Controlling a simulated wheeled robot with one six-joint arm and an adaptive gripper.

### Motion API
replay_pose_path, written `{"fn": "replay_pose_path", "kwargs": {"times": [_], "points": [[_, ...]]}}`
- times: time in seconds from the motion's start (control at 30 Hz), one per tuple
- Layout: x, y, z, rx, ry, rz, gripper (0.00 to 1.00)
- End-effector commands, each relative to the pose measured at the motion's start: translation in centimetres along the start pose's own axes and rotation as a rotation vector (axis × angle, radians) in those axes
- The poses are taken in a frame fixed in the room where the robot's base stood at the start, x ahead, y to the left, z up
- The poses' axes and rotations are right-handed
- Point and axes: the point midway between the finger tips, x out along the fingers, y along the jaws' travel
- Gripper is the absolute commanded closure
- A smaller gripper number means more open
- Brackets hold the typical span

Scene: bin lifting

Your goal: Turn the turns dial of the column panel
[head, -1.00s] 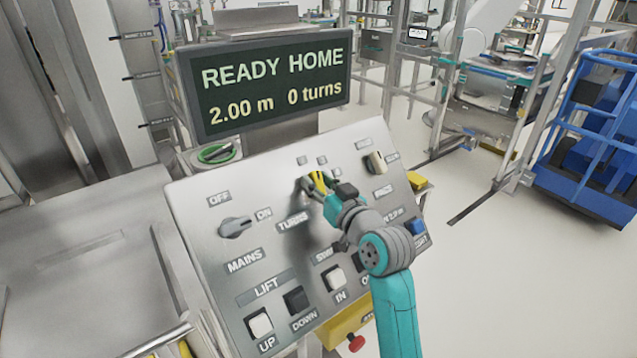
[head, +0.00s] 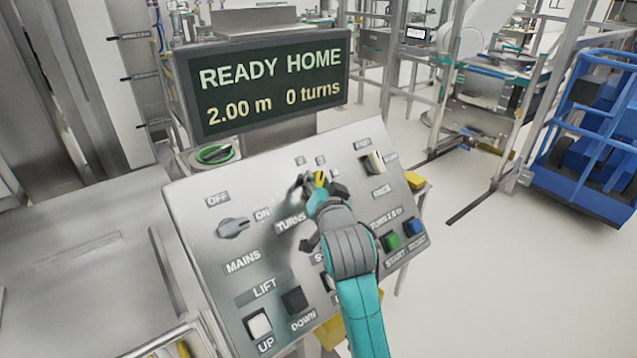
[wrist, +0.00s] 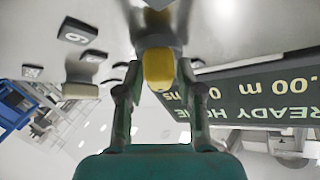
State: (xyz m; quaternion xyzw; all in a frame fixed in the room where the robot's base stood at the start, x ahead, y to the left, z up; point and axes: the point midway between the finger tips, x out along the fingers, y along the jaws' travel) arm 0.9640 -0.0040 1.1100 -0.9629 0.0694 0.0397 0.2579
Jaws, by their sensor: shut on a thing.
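The column panel (head: 190,215) is a tilted grey metal board with labelled switches and buttons. My gripper (head: 316,181) is at its upper middle, above the TURNS label (head: 290,226). In the wrist view my gripper (wrist: 157,75) has its two fingers on either side of the turns dial (wrist: 159,70), which shows a yellow face. The fingers are shut on it. In the head view the dial is mostly hidden by my gripper. The display (head: 270,85) reads READY HOME, 2.00 m, 0 turns.
The mains switch (head: 233,227) is at the panel's left and another selector (head: 373,163) at its upper right. UP (head: 259,324) and DOWN (head: 294,300) buttons sit low. Green (head: 391,241) and blue (head: 413,227) buttons are at lower right. A blue cart (head: 590,150) stands on the right.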

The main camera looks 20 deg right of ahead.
Motion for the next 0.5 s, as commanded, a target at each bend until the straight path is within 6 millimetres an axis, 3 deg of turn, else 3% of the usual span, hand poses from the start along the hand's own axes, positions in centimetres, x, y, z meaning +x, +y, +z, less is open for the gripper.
{"fn": "replay_pose_path", "kwargs": {"times": [0.37, 0.4, 0.5], "points": [[0.06, 0.16, 0.41, 0.002, -0.010, 0.006, 0.98], [0.06, 0.16, 0.42, 0.002, -0.010, 0.006, 0.53], [0.05, 0.14, 0.36, 0.002, -0.009, 0.005, 0.50]]}}
